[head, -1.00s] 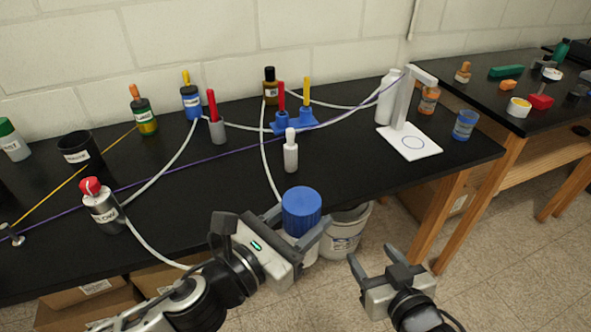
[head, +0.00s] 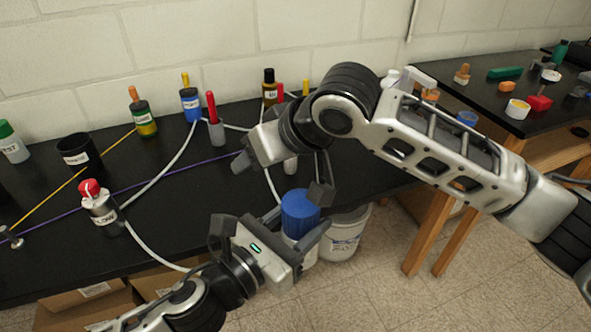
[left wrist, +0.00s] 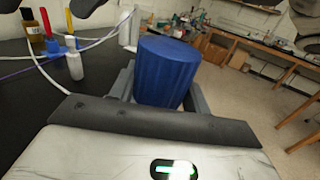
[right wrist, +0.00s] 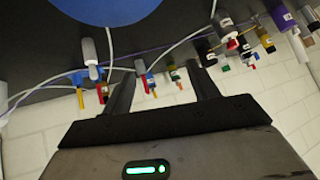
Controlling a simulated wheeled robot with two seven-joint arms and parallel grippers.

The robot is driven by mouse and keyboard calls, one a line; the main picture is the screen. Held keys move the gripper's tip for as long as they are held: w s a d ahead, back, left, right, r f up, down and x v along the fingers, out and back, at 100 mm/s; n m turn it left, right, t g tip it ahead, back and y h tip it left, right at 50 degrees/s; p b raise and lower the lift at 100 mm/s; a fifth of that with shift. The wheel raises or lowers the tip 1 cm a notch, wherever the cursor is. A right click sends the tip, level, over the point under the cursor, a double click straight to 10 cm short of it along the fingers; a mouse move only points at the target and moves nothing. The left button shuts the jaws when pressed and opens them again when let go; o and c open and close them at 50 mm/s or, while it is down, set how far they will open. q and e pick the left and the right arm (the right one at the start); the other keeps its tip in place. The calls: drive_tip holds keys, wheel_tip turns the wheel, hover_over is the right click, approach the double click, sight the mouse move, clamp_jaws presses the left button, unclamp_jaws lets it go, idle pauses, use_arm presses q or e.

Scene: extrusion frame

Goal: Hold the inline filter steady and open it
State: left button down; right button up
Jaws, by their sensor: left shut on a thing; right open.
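The inline filter has a ribbed blue cap (head: 300,214) over a pale body that is mostly hidden by gripper parts. It stands upright in front of the bench edge. My left gripper (head: 297,232) is shut on the filter below the cap. The cap also fills the middle of the left wrist view (left wrist: 166,72). My right gripper (head: 281,178) is open and empty, above and slightly behind the cap, its fingers spread and apart from it. In the right wrist view the cap (right wrist: 108,8) shows as a blue disc at the top edge.
White tubing (head: 160,170) runs across the black bench (head: 150,205). Several bottles line the back. A white bucket (head: 343,235) is below the filter. My right arm hides the bench's right part.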

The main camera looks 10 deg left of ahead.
sight(296, 202)
drive_tip(key=s+d+g+h, duration=0.1)
drive_tip(key=s+d+h, duration=0.1)
drive_tip(key=s+d+r+g+h, duration=0.1)
drive_tip(key=s+d+h, duration=0.1)
drive_tip(key=h, duration=0.1)
drive_tip(key=s+d+r+n+g+h, duration=0.1)
drive_tip(key=s+d+g+h, duration=0.1)
drive_tip(key=shift+s+r, duration=0.1)
drive_tip(key=shift+r, duration=0.15)
wheel_tip(296, 202, down, 8)
drive_tip(key=shift+r, duration=0.15)
